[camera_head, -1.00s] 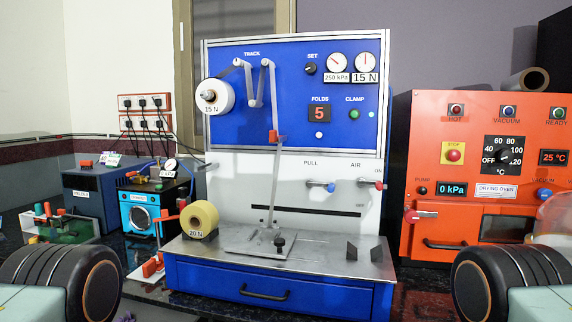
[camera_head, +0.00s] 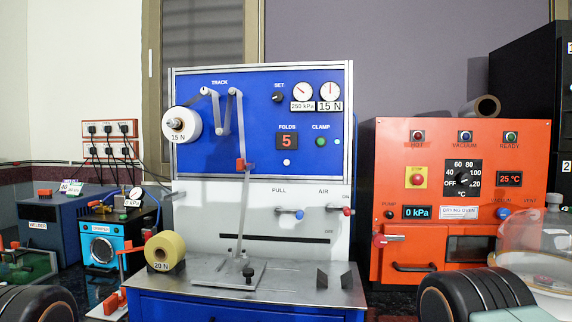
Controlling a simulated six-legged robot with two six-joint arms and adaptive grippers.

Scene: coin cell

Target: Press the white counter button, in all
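The white counter button (camera_head: 286,162) is a small round button on the blue upper panel (camera_head: 200,145) of the winding machine. It sits just under the red-lit FOLDS display (camera_head: 287,141), which reads 5. Nothing touches or covers the button. A green CLAMP button (camera_head: 320,142) is to its upper right, and a black SET knob (camera_head: 278,97) is above it. Neither of my grippers shows in the head view. Only rounded black parts of my own body show at the lower left and lower right corners.
Blue-tipped PULL and red-tipped AIR levers (camera_head: 347,211) stick out below the panel. A white roll (camera_head: 182,124) and yellow roll (camera_head: 165,250) are at the machine's left. Space before the panel is clear.

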